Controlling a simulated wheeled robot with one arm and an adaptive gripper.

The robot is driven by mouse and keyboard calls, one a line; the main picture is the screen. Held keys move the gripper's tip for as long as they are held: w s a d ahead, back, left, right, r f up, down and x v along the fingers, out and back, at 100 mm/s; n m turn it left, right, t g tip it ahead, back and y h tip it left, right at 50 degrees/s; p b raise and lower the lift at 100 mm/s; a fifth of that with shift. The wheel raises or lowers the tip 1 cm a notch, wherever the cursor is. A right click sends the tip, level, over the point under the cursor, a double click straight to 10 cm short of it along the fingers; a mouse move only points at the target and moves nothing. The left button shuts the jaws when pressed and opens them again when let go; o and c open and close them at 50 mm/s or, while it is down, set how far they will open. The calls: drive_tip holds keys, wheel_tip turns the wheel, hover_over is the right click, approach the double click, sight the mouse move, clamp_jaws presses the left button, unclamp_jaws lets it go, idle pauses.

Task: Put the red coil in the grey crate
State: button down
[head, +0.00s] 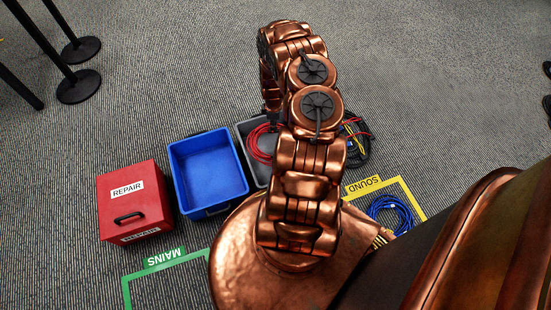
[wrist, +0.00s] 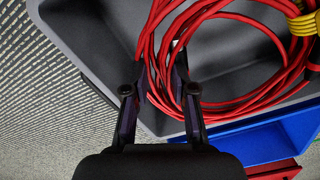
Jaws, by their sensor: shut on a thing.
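The red coil (head: 251,146) shows over the grey crate (head: 262,178) in the head view, partly hidden by my arm. In the wrist view the red coil (wrist: 152,62) is large and close, with a yellow band at its right. Its strands pass between the fingers of my gripper (wrist: 161,92), which is shut on them. The grey crate's inside (wrist: 95,25) lies below the coil; whether the coil touches its floor I cannot tell. My gripper is hidden behind my arm in the head view.
A blue crate (head: 208,170) stands left of the grey one, and a red REPAIR box (head: 134,200) left of that. A blue coil (head: 392,212) lies in the yellow SOUND outline. A black cable (head: 360,150) lies right of my arm. Black posts (head: 78,88) stand top left.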

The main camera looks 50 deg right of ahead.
sight(276, 140)
drive_tip(key=shift+s+d+f, duration=0.1)
drive_tip(key=shift+s+f, duration=0.45)
drive_tip(key=shift+f, duration=0.35)
wheel_tip(276, 140, down, 10)
drive_tip(key=b, duration=0.5)
drive_tip(key=shift+r, duration=0.1)
drive_tip(key=c, duration=0.9)
unclamp_jaws()
drive_tip(key=shift+c, duration=0.2)
